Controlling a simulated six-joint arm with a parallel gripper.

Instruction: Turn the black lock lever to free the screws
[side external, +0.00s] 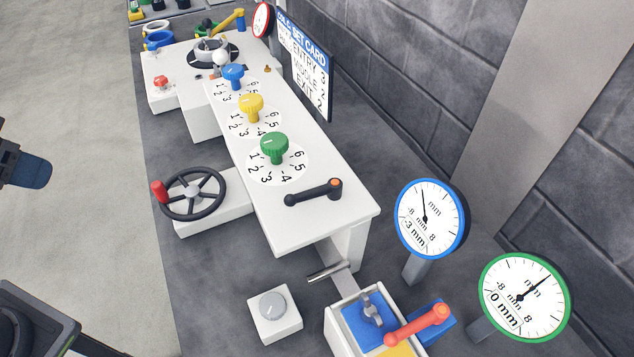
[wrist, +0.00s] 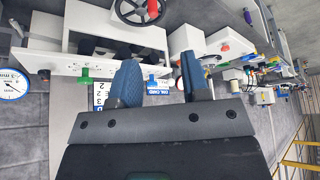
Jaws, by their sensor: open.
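The black lock lever (side external: 313,192) lies on the near end of the white block's top. Its orange-centred hub is at the right and its arm points left. Behind it in a row stand the green screw (side external: 274,147), yellow screw (side external: 251,106) and blue screw (side external: 233,75), each on a numbered dial. In the wrist view the lever (wrist: 44,77) appears small at the left, near the green screw (wrist: 85,73). My gripper (wrist: 160,80) is open and empty, its blue fingers apart. In the side view, part of it (side external: 27,168) shows at the left edge, well away from the lever.
A black handwheel (side external: 194,194) with a red grip sits left of the block. A blue-rimmed gauge (side external: 429,219) and green-rimmed gauge (side external: 524,297) stand at the right. A grey knob (side external: 273,305) and red-handled lever (side external: 417,325) are in front. A set card (side external: 305,65) stands behind.

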